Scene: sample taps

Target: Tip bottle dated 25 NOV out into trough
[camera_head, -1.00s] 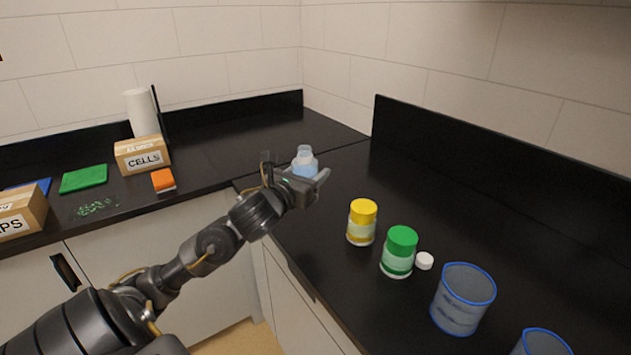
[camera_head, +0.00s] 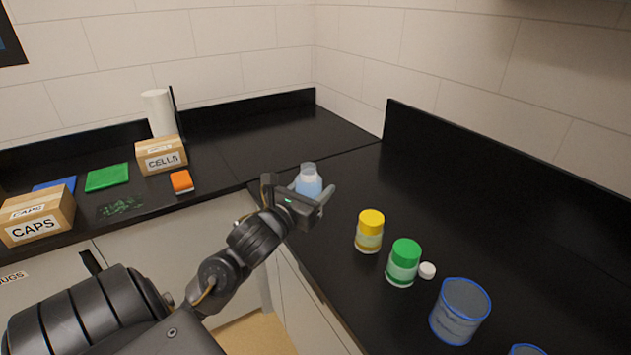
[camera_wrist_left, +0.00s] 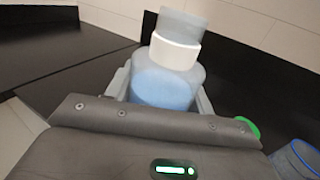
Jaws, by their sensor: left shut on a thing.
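My left gripper (camera_head: 302,196) is shut on a clear, open-necked bottle (camera_head: 308,181) holding pale blue liquid. The bottle is near upright, by the counter corner. It also shows in the left wrist view (camera_wrist_left: 165,85) between the fingers, with a white band round its neck; no date can be read. A yellow-capped bottle (camera_head: 369,232) and a green-capped bottle (camera_head: 403,263) stand on the right counter, their labels too small to read. A loose white cap (camera_head: 427,270) lies beside the green-capped one. I cannot make out a trough. My right gripper is not in view.
A blue-rimmed container (camera_head: 460,312) stands at the front right, with another cut off below it. Boxes marked CAPS (camera_head: 38,216) and CELLS (camera_head: 161,155), an orange block (camera_head: 182,182) and a green mat (camera_head: 107,177) are on the left counter. The right counter's back is clear.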

